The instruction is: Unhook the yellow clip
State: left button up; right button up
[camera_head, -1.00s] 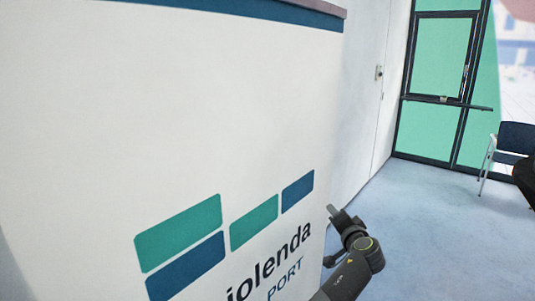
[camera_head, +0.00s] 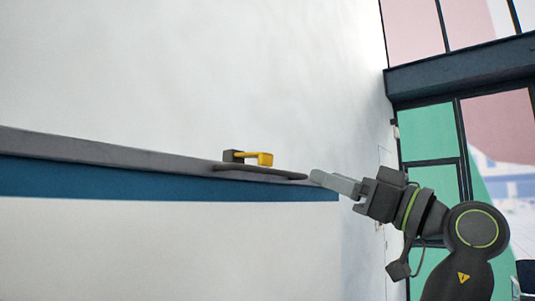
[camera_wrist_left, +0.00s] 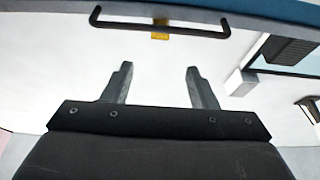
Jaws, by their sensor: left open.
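The yellow clip (camera_head: 264,159) shows small at the top of the counter, attached to a dark block (camera_head: 233,156) at its left. A thin dark bar (camera_head: 262,172) runs just below it along the counter edge. In the left wrist view the yellow clip (camera_wrist_left: 160,36) is partly hidden by the dark bar (camera_wrist_left: 150,27). My left gripper (camera_head: 335,183) is to the right of the clip, apart from it. In the left wrist view my left gripper (camera_wrist_left: 157,68) has its two fingers spread and nothing between them. My right gripper is not in view.
The counter's grey top edge (camera_head: 110,150) and blue band (camera_head: 110,181) run across the left, above a white front. A white wall stands behind. Green and pink window panels (camera_head: 432,130) are at the right. The space between gripper and clip looks clear.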

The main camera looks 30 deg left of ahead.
aim_at(269, 156)
pick_arm(q)
jog(key=p+x, duration=0.5)
jog(key=x, duration=1)
jog(key=shift+a+r+p, duration=0.1)
jog(key=shift+a+p, duration=0.15)
jog(key=shift+p, duration=0.05)
jog(key=shift+c, duration=0.2)
grip_shut()
